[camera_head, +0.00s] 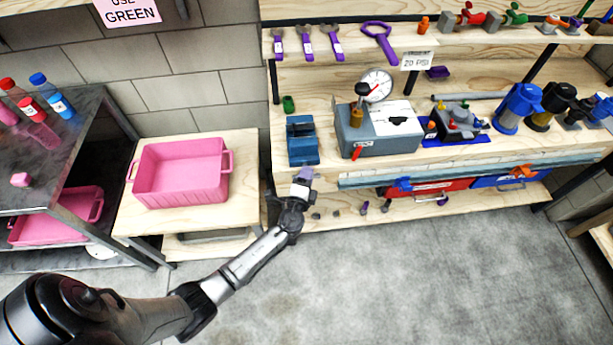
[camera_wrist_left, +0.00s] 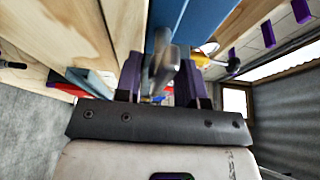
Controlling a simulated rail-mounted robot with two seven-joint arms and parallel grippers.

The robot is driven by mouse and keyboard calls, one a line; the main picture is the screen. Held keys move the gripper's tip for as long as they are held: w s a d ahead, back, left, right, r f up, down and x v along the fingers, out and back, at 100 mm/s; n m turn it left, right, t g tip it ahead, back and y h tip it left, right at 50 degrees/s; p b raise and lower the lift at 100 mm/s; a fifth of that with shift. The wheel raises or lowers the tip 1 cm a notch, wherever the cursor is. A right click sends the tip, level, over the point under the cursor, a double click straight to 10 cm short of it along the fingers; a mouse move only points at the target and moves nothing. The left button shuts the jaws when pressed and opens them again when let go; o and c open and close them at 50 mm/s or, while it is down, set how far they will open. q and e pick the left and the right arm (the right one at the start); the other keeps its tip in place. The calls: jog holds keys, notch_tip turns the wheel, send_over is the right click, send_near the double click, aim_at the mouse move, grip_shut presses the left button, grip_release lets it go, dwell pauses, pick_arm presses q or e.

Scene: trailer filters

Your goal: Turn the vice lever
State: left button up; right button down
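The blue vice (camera_head: 302,150) stands at the left end of the wooden workbench, its front at the bench edge. My left gripper (camera_head: 303,176), with purple fingers, is right at the front of the vice, just below its jaw end. In the left wrist view the two purple fingers of my left gripper (camera_wrist_left: 163,84) stand apart. A grey metal screw and lever part (camera_wrist_left: 164,66) shows between them, below the blue vice body (camera_wrist_left: 168,20). I cannot tell whether the fingers touch it. In the head view the gripper hides the lever. My right gripper is in neither view.
A grey box with a gauge (camera_head: 378,140) stands right of the vice. A pink bin (camera_head: 182,175) sits on a low wooden table to the left. Purple wrenches (camera_head: 307,43) hang above. The concrete floor (camera_head: 420,280) in front is clear.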

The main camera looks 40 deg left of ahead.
pick_arm(q)
jog(key=shift+c, duration=0.5)
grip_shut()
